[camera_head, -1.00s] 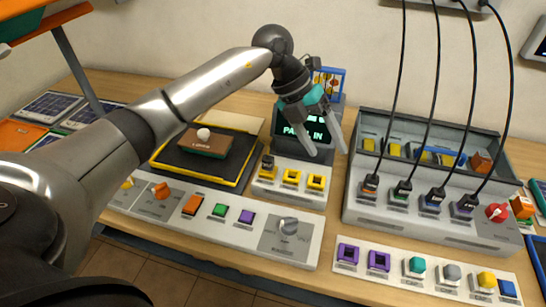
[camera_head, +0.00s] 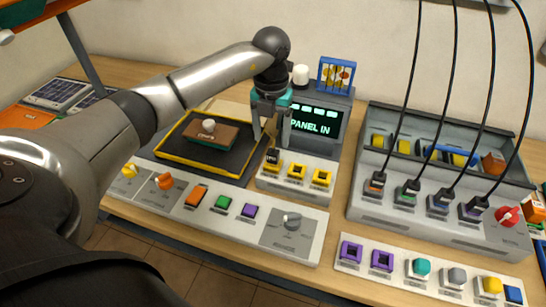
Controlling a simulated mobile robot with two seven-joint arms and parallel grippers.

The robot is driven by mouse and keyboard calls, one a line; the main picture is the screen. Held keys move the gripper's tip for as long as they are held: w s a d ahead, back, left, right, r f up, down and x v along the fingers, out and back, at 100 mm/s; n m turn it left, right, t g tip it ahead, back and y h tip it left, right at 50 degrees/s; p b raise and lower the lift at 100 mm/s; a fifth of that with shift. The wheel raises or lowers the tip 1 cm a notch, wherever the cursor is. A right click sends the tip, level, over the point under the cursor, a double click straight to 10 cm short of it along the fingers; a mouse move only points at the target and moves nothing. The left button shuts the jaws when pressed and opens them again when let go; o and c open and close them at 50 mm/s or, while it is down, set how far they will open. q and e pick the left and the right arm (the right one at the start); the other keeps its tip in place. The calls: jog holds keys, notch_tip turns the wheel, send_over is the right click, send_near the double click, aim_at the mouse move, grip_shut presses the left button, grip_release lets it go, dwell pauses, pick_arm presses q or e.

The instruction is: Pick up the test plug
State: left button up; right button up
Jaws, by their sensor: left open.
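The test plug, as it appears, is a small dark plug (camera_head: 271,157) with a pale label. It stands in the leftmost yellow socket of the white socket block (camera_head: 292,187), in front of the screen. My left gripper (camera_head: 271,139) is open and points down. Its two fingers hang just above and to either side of the plug; I cannot tell whether they touch it. The fingers hide part of the screen's left side. My right gripper is not in view.
The screen (camera_head: 315,124) reads "PANEL IN". A black tray with a yellow rim (camera_head: 175,164) holds a brown block with a white knob. A grey console (camera_head: 435,222) with several cabled plugs stands on the right. A white control panel (camera_head: 240,235) lies in front.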

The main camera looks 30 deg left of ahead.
aim_at(273, 151)
pick_arm(q)
jog(key=f, duration=0.5)
jog(key=shift+s+d+f, duration=0.1)
jog(key=shift+d+f, duration=0.2)
grip_shut()
dwell(0.4)
